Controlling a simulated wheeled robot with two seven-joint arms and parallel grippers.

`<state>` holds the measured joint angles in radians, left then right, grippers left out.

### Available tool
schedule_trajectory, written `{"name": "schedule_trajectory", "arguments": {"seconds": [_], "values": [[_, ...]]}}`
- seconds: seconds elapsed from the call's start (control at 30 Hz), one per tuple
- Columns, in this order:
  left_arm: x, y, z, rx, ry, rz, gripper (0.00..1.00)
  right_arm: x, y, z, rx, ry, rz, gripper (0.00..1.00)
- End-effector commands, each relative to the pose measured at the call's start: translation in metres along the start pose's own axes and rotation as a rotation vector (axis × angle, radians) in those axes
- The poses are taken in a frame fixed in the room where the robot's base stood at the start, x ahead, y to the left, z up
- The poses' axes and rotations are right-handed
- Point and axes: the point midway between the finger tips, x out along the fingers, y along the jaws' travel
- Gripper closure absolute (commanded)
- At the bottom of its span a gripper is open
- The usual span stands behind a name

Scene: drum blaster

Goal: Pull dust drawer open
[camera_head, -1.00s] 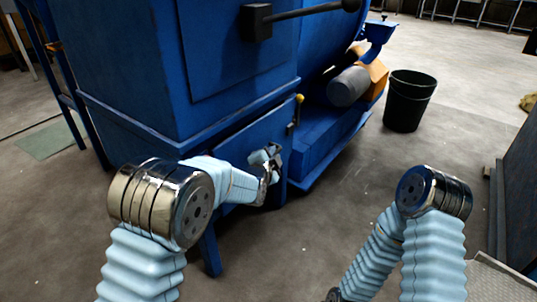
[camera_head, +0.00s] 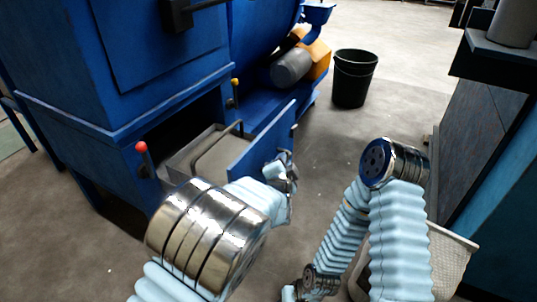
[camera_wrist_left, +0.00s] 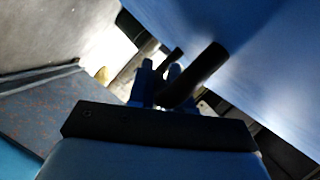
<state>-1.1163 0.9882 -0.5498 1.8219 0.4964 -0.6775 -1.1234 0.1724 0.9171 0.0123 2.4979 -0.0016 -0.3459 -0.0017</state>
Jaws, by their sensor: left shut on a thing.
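The dust drawer stands pulled out of the blue blaster cabinet (camera_head: 80,60). Its blue front panel (camera_head: 252,148) is well clear of the opening, and its grey tray (camera_head: 185,152) with a bent bar across it shows behind. My left gripper (camera_head: 287,165) is at the outer face of the panel. In the left wrist view its fingers (camera_wrist_left: 165,80) are closed around the dark bar handle (camera_wrist_left: 200,72), beside the blue panel (camera_wrist_left: 255,50). The fingertips are partly hidden in the head view. My right arm is at the right; its gripper is not clearly visible.
A red-knobbed lever (camera_head: 142,148) and a yellow-knobbed lever (camera_head: 235,84) flank the drawer opening. A black bin (camera_head: 354,78) stands on the floor behind. A light basket (camera_head: 452,258) is beside my right arm. Dark equipment stands at the right. Floor between is clear.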

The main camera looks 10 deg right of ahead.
Motion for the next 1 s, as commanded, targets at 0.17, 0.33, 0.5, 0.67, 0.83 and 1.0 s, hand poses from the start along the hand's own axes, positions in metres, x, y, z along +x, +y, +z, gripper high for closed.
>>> {"name": "schedule_trajectory", "arguments": {"seconds": [0.17, 0.33, 0.5, 0.67, 0.83, 1.0], "values": [[-0.013, 0.020, -0.029, 0.005, 0.001, 0.005, 1.00, -0.016, -0.006, 0.001, -0.001, -0.004, -0.001, 0.57], [-0.021, 0.035, -0.048, 0.003, 0.001, 0.004, 1.00, -0.024, -0.008, 0.000, -0.001, -0.002, 0.001, 0.57], [-0.025, 0.043, -0.057, 0.002, -0.001, 0.003, 1.00, -0.028, -0.009, 0.000, 0.000, 0.000, 0.002, 0.57], [-0.026, 0.046, -0.060, 0.002, -0.001, 0.003, 1.00, -0.028, -0.009, -0.001, 0.000, 0.001, 0.003, 0.57], [-0.026, 0.047, -0.060, 0.001, -0.001, 0.003, 1.00, -0.028, -0.009, -0.001, 0.000, 0.001, 0.003, 0.57], [-0.026, 0.047, -0.060, 0.001, -0.001, 0.003, 0.79, -0.028, -0.009, -0.001, 0.000, 0.001, 0.003, 0.57]]}}
